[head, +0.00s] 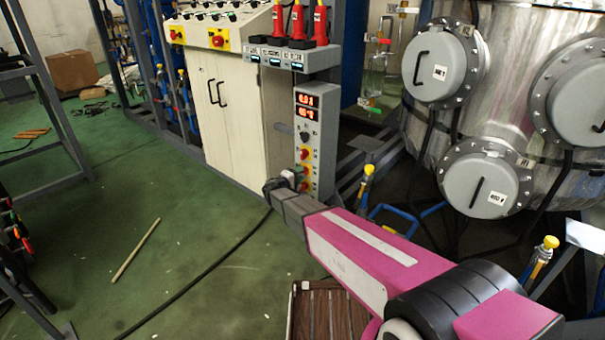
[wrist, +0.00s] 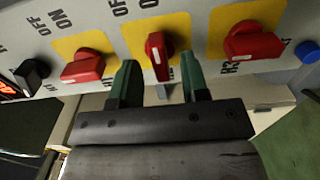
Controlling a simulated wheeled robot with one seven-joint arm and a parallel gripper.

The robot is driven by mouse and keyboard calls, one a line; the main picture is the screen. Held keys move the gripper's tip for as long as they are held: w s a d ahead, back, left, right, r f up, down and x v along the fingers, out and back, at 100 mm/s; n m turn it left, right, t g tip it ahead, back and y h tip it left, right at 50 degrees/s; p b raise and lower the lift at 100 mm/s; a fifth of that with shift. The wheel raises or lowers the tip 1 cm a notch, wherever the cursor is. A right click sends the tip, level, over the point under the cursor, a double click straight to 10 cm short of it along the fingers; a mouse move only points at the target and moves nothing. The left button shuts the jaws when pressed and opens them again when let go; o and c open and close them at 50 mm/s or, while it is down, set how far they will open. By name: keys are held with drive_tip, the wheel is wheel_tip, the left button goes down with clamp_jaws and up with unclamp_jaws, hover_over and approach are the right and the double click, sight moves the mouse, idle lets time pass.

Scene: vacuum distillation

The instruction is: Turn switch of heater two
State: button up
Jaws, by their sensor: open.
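The grey control panel (head: 316,135) stands upright beside the cream cabinet, with red switches on yellow plates down its face. In the wrist view, three red switches show in a row. The middle switch (wrist: 160,56), which appears to be heater two's, has its handle upright in the picture. The switches to its left (wrist: 83,66) and right (wrist: 253,41) have handles lying more sideways. My gripper (wrist: 159,64) is open, its two green fingertips on either side of the middle switch. I cannot tell whether they touch it. In the head view, my gripper (head: 281,188) is at the panel's lower part.
A black knob (wrist: 32,73) and a blue button (wrist: 307,51) flank the row. The cream cabinet (head: 228,120) is left of the panel, a large metal vessel (head: 520,95) to the right. A stick (head: 136,249) and black cable lie on the otherwise open green floor at left.

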drive_tip(key=shift+x, duration=1.3)
drive_tip(key=shift+c, duration=0.3)
drive_tip(key=c, duration=0.5)
